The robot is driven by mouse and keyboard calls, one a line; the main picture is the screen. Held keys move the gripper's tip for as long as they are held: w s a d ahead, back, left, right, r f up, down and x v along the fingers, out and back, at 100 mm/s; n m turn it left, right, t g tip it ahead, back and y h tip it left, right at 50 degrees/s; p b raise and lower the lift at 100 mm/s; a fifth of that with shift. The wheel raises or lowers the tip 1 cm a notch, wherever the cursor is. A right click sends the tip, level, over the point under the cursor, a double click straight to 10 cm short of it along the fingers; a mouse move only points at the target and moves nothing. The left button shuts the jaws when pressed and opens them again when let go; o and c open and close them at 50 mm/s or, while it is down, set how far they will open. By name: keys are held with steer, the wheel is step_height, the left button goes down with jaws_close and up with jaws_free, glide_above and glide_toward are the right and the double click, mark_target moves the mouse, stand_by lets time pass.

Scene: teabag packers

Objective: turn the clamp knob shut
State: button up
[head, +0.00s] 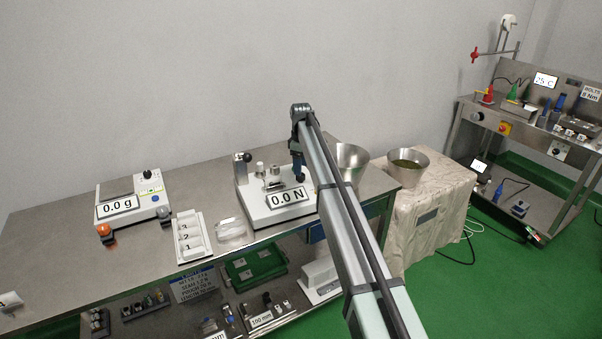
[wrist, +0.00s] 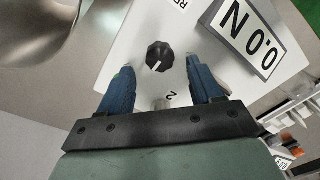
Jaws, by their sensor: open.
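A round black knob (wrist: 159,56) with a white pointer line stands on the white plate of the force tester (head: 255,208). In the wrist view it sits centred between and slightly beyond my fingertips. My gripper (wrist: 160,66) is open, with one blue finger on each side and a visible gap to the knob on both sides. In the head view my gripper (head: 298,166) points down over the right end of the tester, and I cannot clearly separate the knob from the fingers there. The tester's display (head: 287,197) reads 0.0 N.
A black-topped post (head: 243,160) and small metal cylinders stand on the tester's left. A scale (head: 130,200) and white tray (head: 191,238) are left on the steel table.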

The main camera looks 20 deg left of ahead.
mark_target(301, 177)
steer(key=shift+f, duration=1.9)
steer(key=shift+c, duration=0.4)
steer(key=c, duration=1)
steer(key=shift+o, duration=0.2)
